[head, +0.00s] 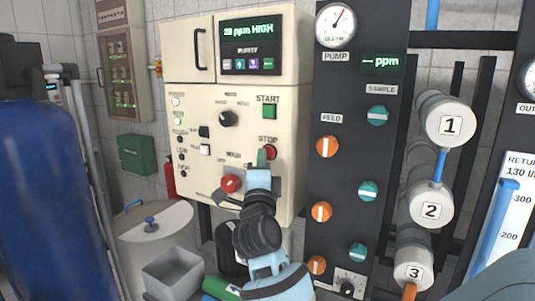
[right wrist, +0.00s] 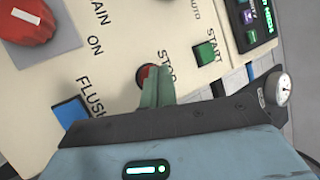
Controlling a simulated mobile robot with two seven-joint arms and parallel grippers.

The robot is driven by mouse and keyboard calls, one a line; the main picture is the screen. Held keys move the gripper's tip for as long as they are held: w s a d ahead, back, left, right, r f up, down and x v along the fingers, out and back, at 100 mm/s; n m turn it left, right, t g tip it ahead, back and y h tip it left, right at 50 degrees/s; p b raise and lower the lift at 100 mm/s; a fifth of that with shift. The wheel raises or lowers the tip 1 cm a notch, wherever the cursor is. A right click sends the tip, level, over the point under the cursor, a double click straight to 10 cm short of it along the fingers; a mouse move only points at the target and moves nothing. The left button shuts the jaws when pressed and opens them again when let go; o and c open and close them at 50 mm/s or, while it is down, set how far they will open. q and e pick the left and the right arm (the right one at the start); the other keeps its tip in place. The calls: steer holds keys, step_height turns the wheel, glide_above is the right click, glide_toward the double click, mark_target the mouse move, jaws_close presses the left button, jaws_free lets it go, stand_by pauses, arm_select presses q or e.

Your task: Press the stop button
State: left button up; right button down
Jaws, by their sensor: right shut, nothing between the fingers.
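The red STOP button (head: 271,152) is on the front of the cream control panel (head: 230,104), below the green START button (head: 269,112). My right gripper (head: 262,156) is shut and empty, with its green fingertips in front of the STOP button and covering part of it. In the right wrist view the shut fingers (right wrist: 158,85) overlap the right side of the red STOP button (right wrist: 145,74). I cannot tell whether they touch it. My left gripper is not in view.
A red rotary knob (head: 230,184) sits left of and below the STOP button. A blue FLUSH button (right wrist: 71,112) is close to the fingers in the right wrist view. A dark valve panel (head: 345,100) stands to the right, with white numbered cylinders (head: 450,126) beyond it.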

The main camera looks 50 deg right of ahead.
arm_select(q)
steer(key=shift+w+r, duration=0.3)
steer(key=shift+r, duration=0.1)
arm_select(e)
steer(key=shift+w+d, duration=0.15)
steer(key=shift+d, duration=0.3)
stand_by(0.3)
arm_select(q)
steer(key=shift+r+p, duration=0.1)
steer(key=shift+p, duration=0.2)
arm_select(e)
steer(key=shift+a, duration=0.15)
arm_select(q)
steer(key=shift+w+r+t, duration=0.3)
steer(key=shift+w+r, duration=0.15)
arm_select(e)
steer(key=shift+s+a, duration=0.25)
steer(key=shift+a, duration=0.45)
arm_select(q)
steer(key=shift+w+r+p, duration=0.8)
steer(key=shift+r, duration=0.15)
arm_select(e)
steer(key=a, duration=0.2)
steer(key=s+a, duration=0.1)
steer(key=a, duration=0.1)
steer(key=shift+s+a, duration=0.2)
steer(key=shift+a, duration=0.2)
